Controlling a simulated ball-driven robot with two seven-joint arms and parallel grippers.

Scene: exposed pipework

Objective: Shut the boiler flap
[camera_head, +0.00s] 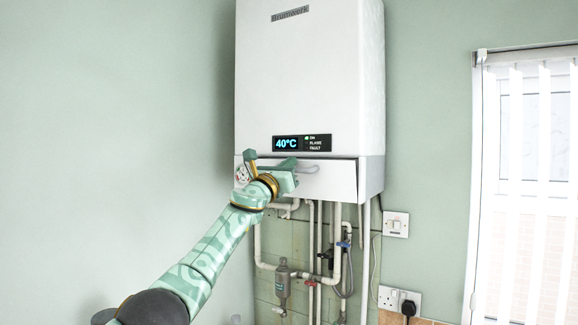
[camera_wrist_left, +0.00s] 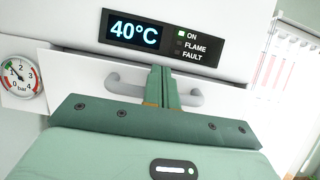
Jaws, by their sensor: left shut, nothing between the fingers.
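The white boiler (camera_head: 310,75) hangs on the wall. Its flap (camera_head: 335,180) is the white panel under the display, with a grey bar handle (camera_head: 309,169). A thin dark gap shows along the flap's top edge in the head view, so it looks slightly ajar. My left gripper (camera_head: 284,165) is in front of the flap, at the left part of the handle. In the left wrist view its fingers (camera_wrist_left: 161,84) are together and empty, covering the middle of the handle (camera_wrist_left: 125,86). I cannot tell whether they touch it. My right gripper is not in view.
The display (camera_head: 301,143) reads 40°C with the ON light green. A pressure gauge (camera_wrist_left: 19,76) sits left of the flap. Pipes (camera_head: 319,250) and valves run below the boiler. Sockets (camera_head: 399,299) and a window blind (camera_head: 530,180) are at the right.

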